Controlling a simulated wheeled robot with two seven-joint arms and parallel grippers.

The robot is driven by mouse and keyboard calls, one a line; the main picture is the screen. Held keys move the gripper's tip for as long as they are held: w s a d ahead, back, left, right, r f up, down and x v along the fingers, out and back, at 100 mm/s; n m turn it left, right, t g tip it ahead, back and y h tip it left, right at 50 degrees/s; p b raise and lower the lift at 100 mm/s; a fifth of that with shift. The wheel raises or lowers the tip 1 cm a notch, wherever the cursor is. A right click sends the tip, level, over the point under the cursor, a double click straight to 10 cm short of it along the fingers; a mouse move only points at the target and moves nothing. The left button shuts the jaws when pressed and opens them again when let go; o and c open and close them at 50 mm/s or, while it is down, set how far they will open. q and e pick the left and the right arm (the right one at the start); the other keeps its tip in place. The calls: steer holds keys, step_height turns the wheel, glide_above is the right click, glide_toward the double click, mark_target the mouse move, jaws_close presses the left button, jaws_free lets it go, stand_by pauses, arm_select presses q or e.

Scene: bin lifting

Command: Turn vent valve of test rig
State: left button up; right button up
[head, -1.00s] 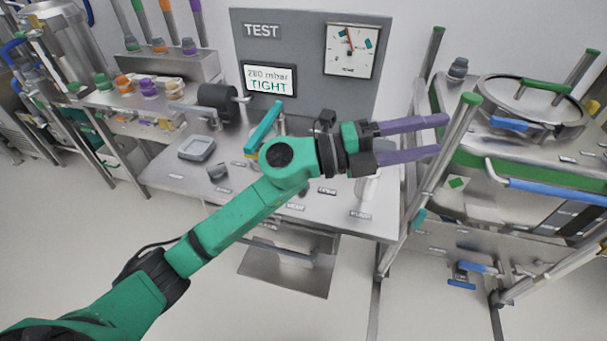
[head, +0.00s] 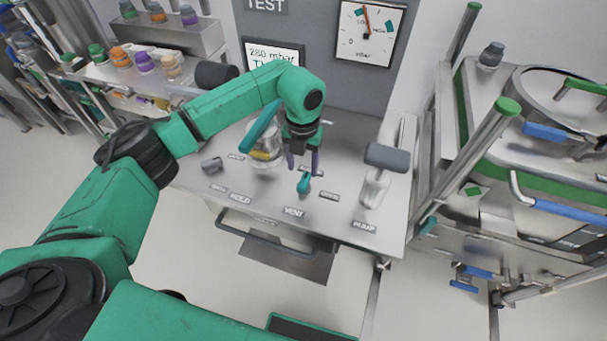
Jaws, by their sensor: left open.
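The vent valve (head: 304,183) is a small teal handle on the steel bench top, behind the label VENT. My left gripper (head: 303,168) points down just above it, with its two purple fingers apart, one to each side of the handle in the picture. I cannot tell whether the fingers touch the handle. My right gripper is not in view.
A larger teal lever (head: 260,128) stands close to the left of my gripper. A grey-handled pump (head: 385,158) stands to the right on the bench. A small grey knob (head: 211,164) is at the left. A steel vessel cart (head: 545,140) is beyond the bench's right edge.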

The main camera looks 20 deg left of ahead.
mark_target(304, 181)
arm_select(q)
steer(key=f, duration=0.2)
steer(key=w+f+p, duration=0.1)
steer(key=f, duration=0.2)
steer(key=shift+w+f, duration=0.2)
steer(key=shift+f, duration=1)
steer(key=shift+s+f, duration=0.1)
steer(key=shift+s, duration=0.15)
steer(key=c, duration=0.4)
jaws_close()
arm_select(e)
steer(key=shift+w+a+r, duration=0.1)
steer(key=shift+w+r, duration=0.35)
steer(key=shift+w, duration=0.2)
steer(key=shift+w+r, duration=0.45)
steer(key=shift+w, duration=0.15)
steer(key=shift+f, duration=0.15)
